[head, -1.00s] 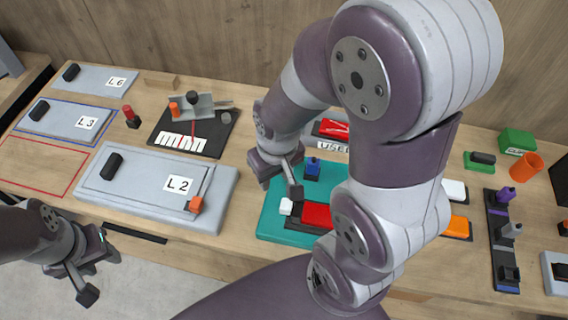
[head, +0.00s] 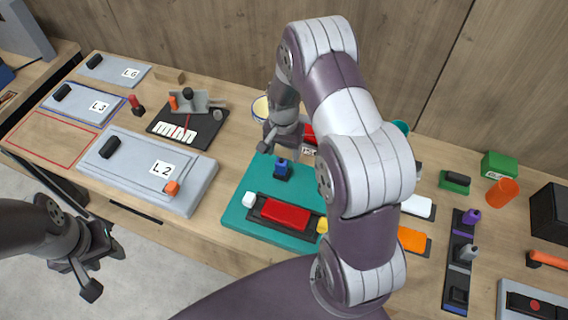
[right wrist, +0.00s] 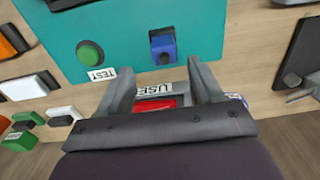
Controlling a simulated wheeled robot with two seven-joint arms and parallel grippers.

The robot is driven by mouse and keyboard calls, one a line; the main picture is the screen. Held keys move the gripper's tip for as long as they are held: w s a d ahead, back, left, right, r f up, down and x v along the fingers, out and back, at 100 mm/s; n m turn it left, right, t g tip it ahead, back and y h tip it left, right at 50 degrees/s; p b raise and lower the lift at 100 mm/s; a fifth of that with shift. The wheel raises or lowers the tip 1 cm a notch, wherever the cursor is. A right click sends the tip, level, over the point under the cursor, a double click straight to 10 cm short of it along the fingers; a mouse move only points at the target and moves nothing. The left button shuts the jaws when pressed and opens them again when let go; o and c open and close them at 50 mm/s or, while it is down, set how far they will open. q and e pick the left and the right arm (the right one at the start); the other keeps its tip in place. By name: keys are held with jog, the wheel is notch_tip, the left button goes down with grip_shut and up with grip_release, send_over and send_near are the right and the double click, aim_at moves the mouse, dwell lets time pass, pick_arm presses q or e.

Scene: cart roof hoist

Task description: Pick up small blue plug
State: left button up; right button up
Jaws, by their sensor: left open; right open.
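The small blue plug (head: 283,168) stands upright in a dark blue base on the teal board (head: 234,214). In the right wrist view the blue plug (right wrist: 163,45) is ahead of the fingers, in the upper middle, with nothing touching it. My right gripper (head: 281,148) is open and empty, just behind the plug in the head view. Its two fingers (right wrist: 165,82) show in the wrist view with a gap between them. My left gripper (head: 105,271) is open and empty over the floor, in front of the table's left part.
A green round button (right wrist: 90,54) is beside the plug in the wrist view. The grey L2 panel (head: 140,180) is to the left. My right arm hides part of the table.

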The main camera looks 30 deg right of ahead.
aim_at(282, 159)
jog(key=f+p, duration=0.1)
jog(key=f, duration=0.3)
jog(key=w+f+p, duration=0.1)
jog(key=f, duration=0.1)
jog(key=shift+a+f+p, duration=0.1)
jog(key=shift+a+p, duration=0.1)
jog(key=shift+p, duration=0.1)
jog(key=shift+s+d+f, duration=0.1)
jog(key=shift+s+d, duration=0.05)
jog(key=shift+s, duration=0.1)
jog(key=shift+c, duration=0.9)
grip_shut()
